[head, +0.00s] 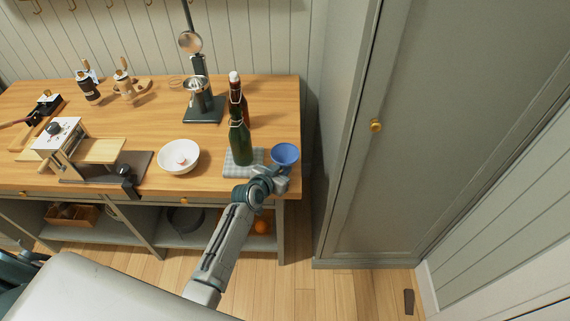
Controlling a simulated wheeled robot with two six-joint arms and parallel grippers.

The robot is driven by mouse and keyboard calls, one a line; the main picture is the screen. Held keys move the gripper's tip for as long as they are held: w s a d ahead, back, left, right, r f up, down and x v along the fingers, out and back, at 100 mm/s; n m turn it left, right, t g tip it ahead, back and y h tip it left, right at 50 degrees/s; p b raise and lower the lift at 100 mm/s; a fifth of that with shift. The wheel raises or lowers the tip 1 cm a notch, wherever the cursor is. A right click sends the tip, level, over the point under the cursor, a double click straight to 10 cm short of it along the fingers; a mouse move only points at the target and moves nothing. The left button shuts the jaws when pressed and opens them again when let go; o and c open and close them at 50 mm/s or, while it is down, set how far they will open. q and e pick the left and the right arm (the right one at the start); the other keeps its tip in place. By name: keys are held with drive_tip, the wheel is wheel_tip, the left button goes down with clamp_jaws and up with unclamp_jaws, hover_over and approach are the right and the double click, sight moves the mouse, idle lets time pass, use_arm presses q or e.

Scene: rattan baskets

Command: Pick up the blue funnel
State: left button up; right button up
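The blue funnel (285,154) is near the right front corner of the wooden counter, with its wide mouth facing up. The gripper covers the funnel's spout. The fingers are small and partly hidden, so I cannot tell whether they are closed on it or whether the funnel rests on the counter.
A green bottle (240,143) and a brown bottle (236,88) stand left of the funnel, by a checked cloth (232,168). A white bowl (179,156) is further left. A tall cabinet (350,170) stands to the right.

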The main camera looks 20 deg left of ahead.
use_arm(q)
clamp_jaws()
use_arm(e)
drive_tip(key=shift+d, duration=0.2)
drive_tip(key=shift+d, duration=0.15)
